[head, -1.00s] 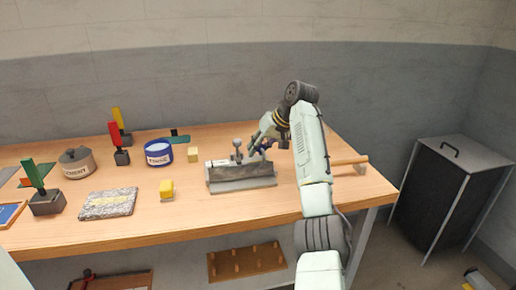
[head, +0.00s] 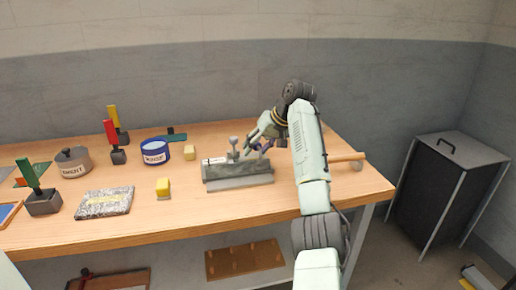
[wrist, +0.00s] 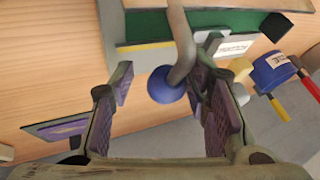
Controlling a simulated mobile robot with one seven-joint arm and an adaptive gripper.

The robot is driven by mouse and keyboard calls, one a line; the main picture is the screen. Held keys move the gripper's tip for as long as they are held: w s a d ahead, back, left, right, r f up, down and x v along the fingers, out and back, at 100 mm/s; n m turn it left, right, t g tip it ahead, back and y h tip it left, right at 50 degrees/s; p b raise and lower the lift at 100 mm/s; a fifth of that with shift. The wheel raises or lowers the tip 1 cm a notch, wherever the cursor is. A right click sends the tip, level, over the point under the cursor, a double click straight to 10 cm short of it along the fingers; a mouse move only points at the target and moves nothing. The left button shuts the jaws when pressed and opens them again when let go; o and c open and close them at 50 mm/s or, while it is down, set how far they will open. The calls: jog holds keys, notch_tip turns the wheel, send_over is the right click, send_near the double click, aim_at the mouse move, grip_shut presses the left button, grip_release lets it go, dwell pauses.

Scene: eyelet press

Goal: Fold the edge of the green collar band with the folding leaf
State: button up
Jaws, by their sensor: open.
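The folding fixture (head: 238,183) stands mid-bench, a long grey block with a knob on top. In the wrist view a broad green strip (wrist: 190,20), which looks like the green collar band, lies along it, with a thin yellow line at its near edge. A bent grey rod (wrist: 180,30) ends in a blue ball knob (wrist: 163,87), seemingly the folding leaf's handle. My gripper (head: 257,146) is over the fixture's right end. In the wrist view my gripper (wrist: 165,82) is open, its fingers on either side of the blue knob. Contact cannot be told.
A wooden-handled tool (head: 345,157) lies right of my arm. Free bench lies in front of the fixture.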

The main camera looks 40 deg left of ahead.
jog(key=v, duration=1.2)
